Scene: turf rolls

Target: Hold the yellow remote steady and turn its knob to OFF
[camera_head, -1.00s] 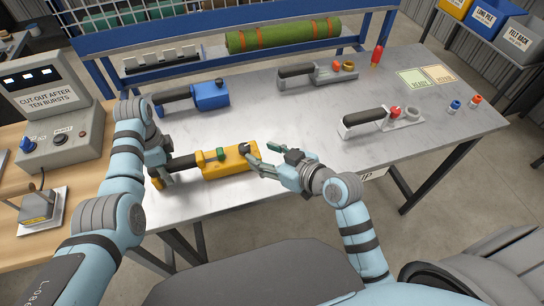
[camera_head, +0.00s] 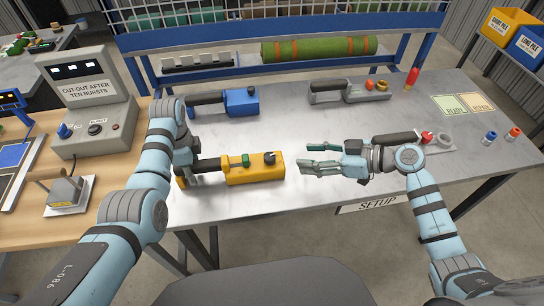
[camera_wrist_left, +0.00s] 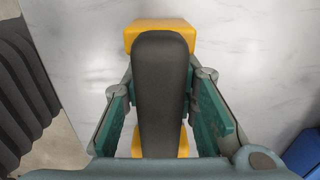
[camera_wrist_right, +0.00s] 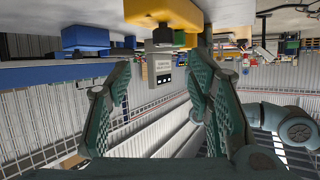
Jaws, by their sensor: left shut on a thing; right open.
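The yellow remote (camera_head: 240,180) lies on the metal table, its black handle (camera_head: 208,165) pointing left. It has a green button (camera_head: 246,160) and a dark knob (camera_head: 269,157) at its right end; the knob's setting is too small to read. My left gripper (camera_head: 187,168) is shut on the handle. In the left wrist view the handle (camera_wrist_left: 160,90) runs between its fingers. My right gripper (camera_head: 305,158) is open and empty, just right of the remote and apart from the knob. In the right wrist view the remote (camera_wrist_right: 165,12) shows beyond its spread fingers.
A blue remote (camera_head: 240,101) lies behind the yellow one. Two grey remotes lie further right, one at the back (camera_head: 350,92) and one partly behind my right arm (camera_head: 440,147). A green turf roll (camera_head: 320,48) rests on the rack. The grey control box (camera_head: 95,115) stands at left.

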